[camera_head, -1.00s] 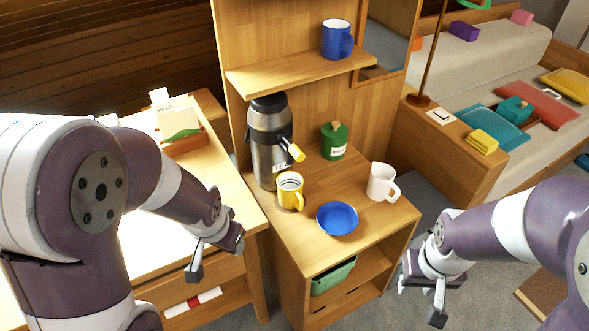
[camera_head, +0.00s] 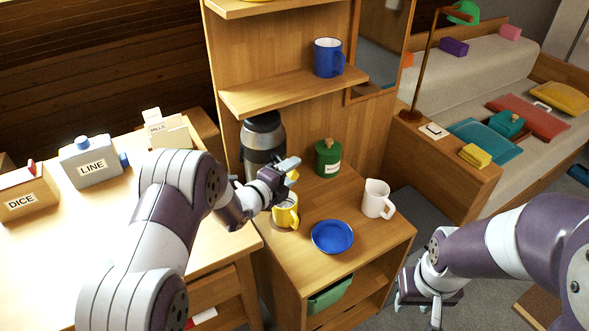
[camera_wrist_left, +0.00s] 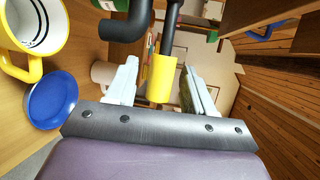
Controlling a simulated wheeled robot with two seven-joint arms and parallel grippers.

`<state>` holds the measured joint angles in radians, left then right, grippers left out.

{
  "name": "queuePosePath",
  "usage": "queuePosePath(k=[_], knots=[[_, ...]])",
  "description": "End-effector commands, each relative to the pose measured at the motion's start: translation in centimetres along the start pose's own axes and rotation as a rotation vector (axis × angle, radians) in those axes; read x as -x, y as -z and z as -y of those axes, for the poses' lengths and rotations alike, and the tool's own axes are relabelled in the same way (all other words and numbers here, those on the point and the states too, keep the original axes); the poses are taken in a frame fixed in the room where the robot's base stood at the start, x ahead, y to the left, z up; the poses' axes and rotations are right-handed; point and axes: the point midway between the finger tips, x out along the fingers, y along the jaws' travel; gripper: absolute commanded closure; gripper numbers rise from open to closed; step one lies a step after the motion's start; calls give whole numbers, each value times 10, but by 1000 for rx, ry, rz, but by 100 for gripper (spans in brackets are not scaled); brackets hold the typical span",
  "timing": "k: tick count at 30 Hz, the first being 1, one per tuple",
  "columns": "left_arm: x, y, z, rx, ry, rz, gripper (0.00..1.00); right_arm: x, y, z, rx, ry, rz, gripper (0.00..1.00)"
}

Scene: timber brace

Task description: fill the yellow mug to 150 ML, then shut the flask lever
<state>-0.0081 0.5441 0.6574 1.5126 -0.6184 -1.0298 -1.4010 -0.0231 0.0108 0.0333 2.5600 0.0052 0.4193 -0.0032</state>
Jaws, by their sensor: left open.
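The steel and black flask (camera_head: 262,142) stands at the back left of the wooden cabinet top, partly hidden by my left gripper. Its yellow-tipped lever (camera_wrist_left: 162,78) lies between the open fingers of my left gripper (camera_wrist_left: 160,92) in the wrist view, with no clear grip on it. In the head view my left gripper (camera_head: 284,174) is in front of the flask, just above the yellow mug (camera_head: 285,214). The mug stands upright; the wrist view shows its white inside with dark rings (camera_wrist_left: 38,22). No liquid stream shows. My right gripper (camera_head: 420,306) is open and empty, low at the right.
A blue mug (camera_head: 328,58) stands on the shelf above. Labelled boxes, LINE (camera_head: 92,163) and DICE (camera_head: 27,192), sit on the left table.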

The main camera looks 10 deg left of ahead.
Motion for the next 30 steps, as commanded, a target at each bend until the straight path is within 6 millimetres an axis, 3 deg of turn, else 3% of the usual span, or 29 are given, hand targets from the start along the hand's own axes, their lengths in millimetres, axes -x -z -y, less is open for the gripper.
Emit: queuePosePath(k=[6, 14, 15, 20, 30], knots=[[-21, 0, 0, 0, -1, 1, 47, 0, 0, 0, 0, 0, 0, 60], [-23, 0, 0, 1, -1, 1, 47, 0, 0, 0, 0, 0, 0, 60], [-23, 0, 0, 1, -1, 1, 50, 0, 0, 0, 0, 0, 0, 60], [-23, 0, 0, 1, -1, 1, 100, 0, 0, 0, 0, 0, 0, 60], [-21, -2, 10, 116, -50, -23, 100, 15, 2, 0, 0, 0, 0, 60]])
